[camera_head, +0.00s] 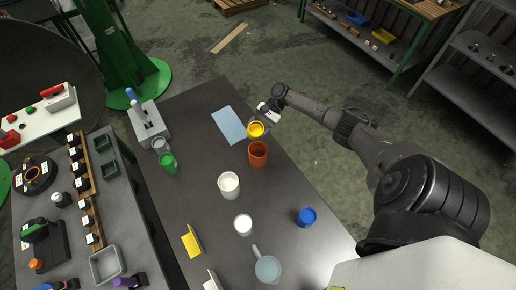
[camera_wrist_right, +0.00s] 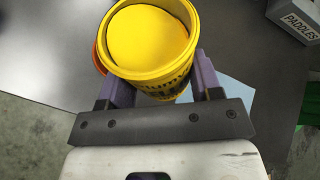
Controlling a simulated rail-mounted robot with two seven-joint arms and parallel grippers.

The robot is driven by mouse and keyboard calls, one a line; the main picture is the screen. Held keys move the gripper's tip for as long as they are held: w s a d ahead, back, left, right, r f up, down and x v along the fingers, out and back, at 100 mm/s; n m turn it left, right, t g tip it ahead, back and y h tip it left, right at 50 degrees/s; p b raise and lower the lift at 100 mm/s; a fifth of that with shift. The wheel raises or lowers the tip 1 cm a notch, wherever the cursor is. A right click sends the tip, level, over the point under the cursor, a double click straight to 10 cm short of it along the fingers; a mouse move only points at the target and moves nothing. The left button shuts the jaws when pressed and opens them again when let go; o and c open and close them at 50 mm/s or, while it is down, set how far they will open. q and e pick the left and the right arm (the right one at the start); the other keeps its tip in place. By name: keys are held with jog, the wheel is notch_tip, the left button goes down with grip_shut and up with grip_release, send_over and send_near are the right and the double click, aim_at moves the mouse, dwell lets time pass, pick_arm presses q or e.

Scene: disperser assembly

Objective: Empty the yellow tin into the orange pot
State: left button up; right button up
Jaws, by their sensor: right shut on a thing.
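The yellow tin (camera_head: 256,129) is held by my right gripper (camera_head: 266,119) at the far side of the orange pot (camera_head: 258,153). In the right wrist view the tin (camera_wrist_right: 150,40) sits between the two purple fingers of the right gripper (camera_wrist_right: 162,88), with yellow content visible at its open top. The orange pot stands on the dark table, just nearer the camera than the tin; only a sliver of its rim (camera_wrist_right: 98,57) shows in the wrist view, behind the tin. I cannot tell whether tin and pot touch. My left gripper is not in view.
A white pot (camera_head: 229,185), a smaller white cup (camera_head: 243,225), a blue cup (camera_head: 306,217) and a clear handled jug (camera_head: 267,269) stand nearer on the table (camera_head: 200,110). A green cup (camera_head: 168,162) stands left. A light blue sheet (camera_head: 228,124) lies beside the tin.

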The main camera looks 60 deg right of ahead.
jog(key=shift+r, duration=0.2)
jog(key=shift+f+n+t+h+p, duration=0.2)
jog(key=shift+f+n+t+h, duration=0.3)
jog(key=shift+n+t+h, duration=0.3)
jog(key=shift+f+n+t+h+p, duration=0.2)
jog(key=shift+f+n+t+h, duration=0.35)
jog(key=shift+h, duration=0.35)
dwell(5.0)
jog(key=shift+r+t+p, duration=0.25)
jog(key=shift+r+p, duration=0.05)
dwell(0.8)
